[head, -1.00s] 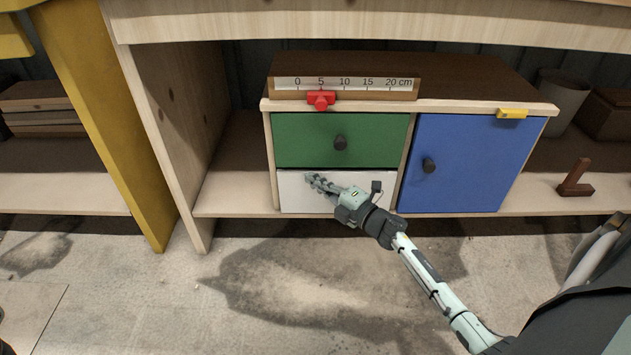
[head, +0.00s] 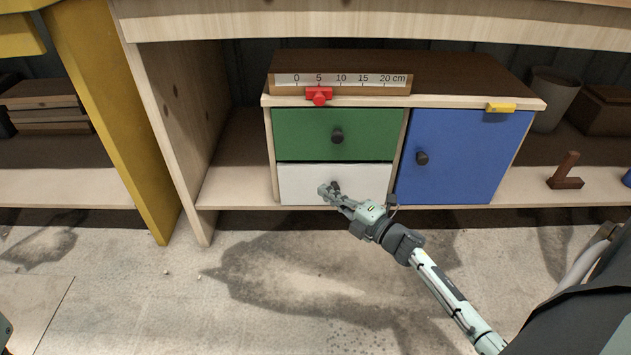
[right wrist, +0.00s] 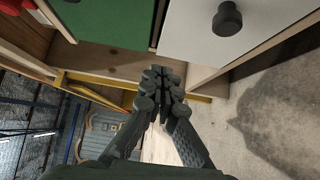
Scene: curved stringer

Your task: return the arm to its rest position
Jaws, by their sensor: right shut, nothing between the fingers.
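My right gripper (head: 326,191) is shut and empty in front of the white drawer (head: 300,183) of the small cabinet. Its fingertips overlap the drawer's dark knob area in the head view, so the gap to the knob is hard to judge there. In the right wrist view the shut fingers (right wrist: 163,82) stand apart from the white drawer (right wrist: 200,35) and its knob (right wrist: 227,18). The green drawer (head: 300,133) above and the blue door (head: 465,155) look closed. My left gripper is not in view.
A wooden ruler (head: 350,88) with a red slider (head: 318,96) lies on the cabinet's front top edge. A yellow piece (head: 500,107) sits at the blue door's top. A yellow post (head: 110,120) stands left. The floor in front is clear.

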